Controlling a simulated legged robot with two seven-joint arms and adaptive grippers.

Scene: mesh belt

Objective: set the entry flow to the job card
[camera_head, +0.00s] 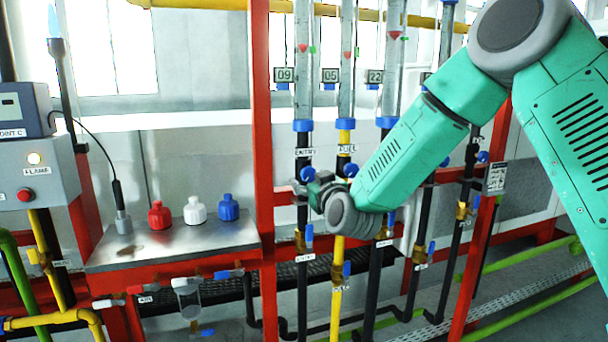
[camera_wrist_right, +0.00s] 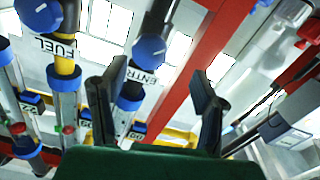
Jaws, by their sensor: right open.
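The entry flow tube (camera_head: 303,60) is the leftmost clear tube, with a red float beside a green mark. Its small display (camera_head: 284,75) appears to read 09. The ENTRY label (camera_head: 305,152) is on the black pipe below, with a blue knob (camera_head: 307,174) under it. My right gripper (camera_head: 314,190) is at this knob, partly hidden by its own wrist. In the right wrist view the open fingers (camera_wrist_right: 155,88) stand apart, with the entry knob (camera_wrist_right: 150,50) between and beyond them, seemingly not gripped. A small printed card (camera_head: 496,178) hangs on the right red post; its text is unreadable.
The FUEL pipe (camera_head: 344,138) with its own knob stands close right of the entry pipe. A red post (camera_head: 263,120) stands close left. A steel shelf (camera_head: 180,248) holds red, white and blue bottles. My right arm covers pipes further right.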

